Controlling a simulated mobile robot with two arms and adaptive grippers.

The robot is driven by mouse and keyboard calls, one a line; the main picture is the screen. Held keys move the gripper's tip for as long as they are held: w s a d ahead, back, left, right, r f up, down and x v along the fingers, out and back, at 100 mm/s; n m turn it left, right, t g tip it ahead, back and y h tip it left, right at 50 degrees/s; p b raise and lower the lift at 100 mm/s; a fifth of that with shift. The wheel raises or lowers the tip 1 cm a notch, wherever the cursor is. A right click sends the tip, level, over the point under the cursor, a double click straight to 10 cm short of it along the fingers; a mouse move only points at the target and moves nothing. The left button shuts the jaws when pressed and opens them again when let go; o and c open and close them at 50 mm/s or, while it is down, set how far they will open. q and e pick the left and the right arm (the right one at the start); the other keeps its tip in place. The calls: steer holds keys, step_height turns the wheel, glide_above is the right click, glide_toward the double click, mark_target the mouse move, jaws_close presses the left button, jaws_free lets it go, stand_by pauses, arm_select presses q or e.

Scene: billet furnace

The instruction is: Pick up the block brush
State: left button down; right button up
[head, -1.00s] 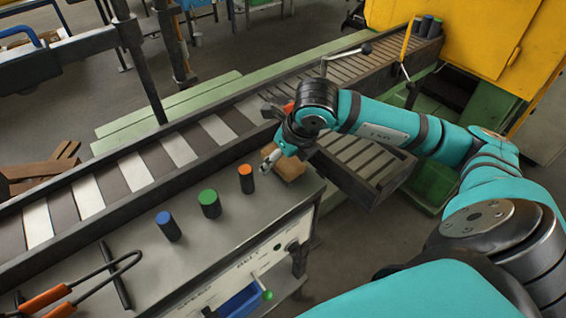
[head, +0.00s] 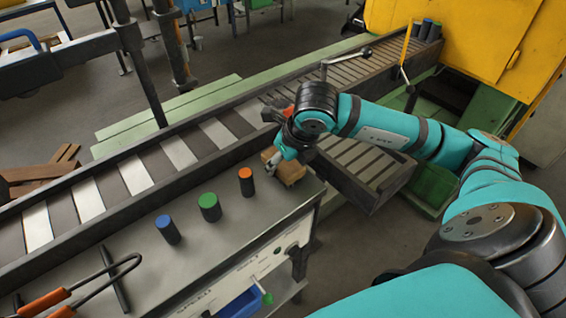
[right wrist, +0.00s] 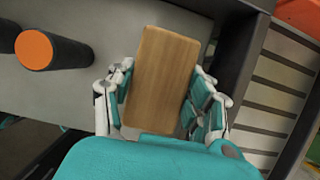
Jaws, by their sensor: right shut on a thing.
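The block brush (head: 288,171) is a light brown wooden block at the right end of the grey bench top, beside the orange-topped cylinder. In the right wrist view its flat wooden top (right wrist: 160,70) fills the space between my fingers. My right gripper (head: 274,163) is shut on the brush, one finger along each long side, as the right wrist view also shows (right wrist: 162,88). The underside of the brush is hidden, so I cannot tell whether it touches the bench. My left gripper is not in view.
An orange-topped cylinder (head: 246,182), a green-topped one (head: 209,207) and a blue-topped one (head: 168,229) stand left of the brush. Orange-handled tongs (head: 90,285) lie farther left. The slatted conveyor (head: 160,163) and its dark rail run behind the bench (head: 225,235).

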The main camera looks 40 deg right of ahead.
steer(key=shift+r+p, duration=0.3)
steer(key=shift+p, duration=0.15)
steer(key=shift+r, duration=0.2)
step_height(320, 180, up, 9)
steer(key=shift+f+b, duration=0.1)
steer(key=shift+b, duration=0.6)
steer(key=shift+r, duration=0.35)
